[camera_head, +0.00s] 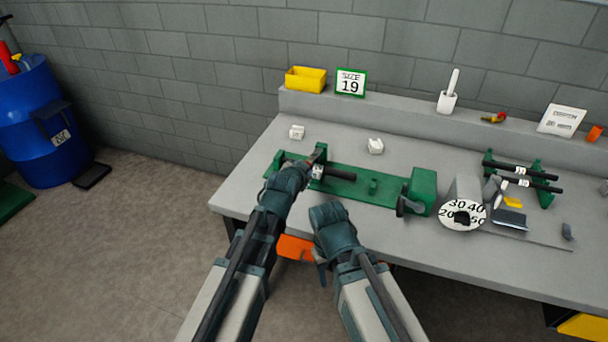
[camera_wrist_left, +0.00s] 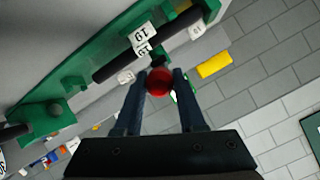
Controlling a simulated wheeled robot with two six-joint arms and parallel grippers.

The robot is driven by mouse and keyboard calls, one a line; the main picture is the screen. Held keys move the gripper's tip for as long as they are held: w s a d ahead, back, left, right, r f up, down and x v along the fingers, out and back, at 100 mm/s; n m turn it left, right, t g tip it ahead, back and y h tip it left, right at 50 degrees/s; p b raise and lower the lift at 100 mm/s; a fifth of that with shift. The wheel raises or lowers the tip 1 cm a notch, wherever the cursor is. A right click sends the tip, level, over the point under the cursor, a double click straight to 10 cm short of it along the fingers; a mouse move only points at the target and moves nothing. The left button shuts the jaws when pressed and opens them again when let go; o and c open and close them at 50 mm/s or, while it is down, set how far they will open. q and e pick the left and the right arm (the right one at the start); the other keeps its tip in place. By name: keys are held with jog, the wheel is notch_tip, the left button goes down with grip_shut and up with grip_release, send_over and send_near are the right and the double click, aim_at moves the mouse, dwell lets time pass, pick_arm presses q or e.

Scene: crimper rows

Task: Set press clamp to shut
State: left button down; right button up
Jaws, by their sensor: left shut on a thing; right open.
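The green press (camera_head: 385,184) lies along the front of the bench, with a dark rod (camera_head: 338,174) tagged 19 at its left end. In the left wrist view the rod (camera_wrist_left: 118,66) and its tag (camera_wrist_left: 143,38) show beside the green frame (camera_wrist_left: 70,85). A red ball knob (camera_wrist_left: 159,82) sits between the fingers of my left gripper (camera_wrist_left: 160,88), which is shut on it. My left gripper hides the clamp's lever in the head view. I cannot tell the clamp's position. My right gripper (camera_head: 333,225) is open, in front of the bench edge, apart from the press.
A round dial (camera_head: 462,214) stands right of the press, with a green rack (camera_head: 543,190) of rods beyond. Two small white blocks (camera_head: 297,131) sit behind the press. A yellow bin (camera_head: 305,79) and a size 19 sign (camera_head: 351,83) stand on the back ledge.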

pick_arm(q)
jog(key=shift+s+a+f+t+h+b, duration=0.15)
jog(key=shift+f+t+b, duration=0.3)
jog(key=shift+f+b, duration=0.8)
jog(key=shift+s+d+f+t+h+b, duration=0.1)
jog(key=shift+f+t+b, duration=0.45)
jog(key=shift+b, duration=1.35)
jog(key=shift+s+a+f+t+h+b, duration=0.15)
jog(key=shift+f+t+b, duration=0.25)
jog(key=shift+f+b, duration=0.9)
jog(key=shift+d+t+b, duration=0.1)
jog(key=shift+t+b, duration=0.2)
jog(key=shift+b, duration=0.9)
jog(key=shift+s, duration=0.1)
jog(key=c, duration=0.5)
grip_release()
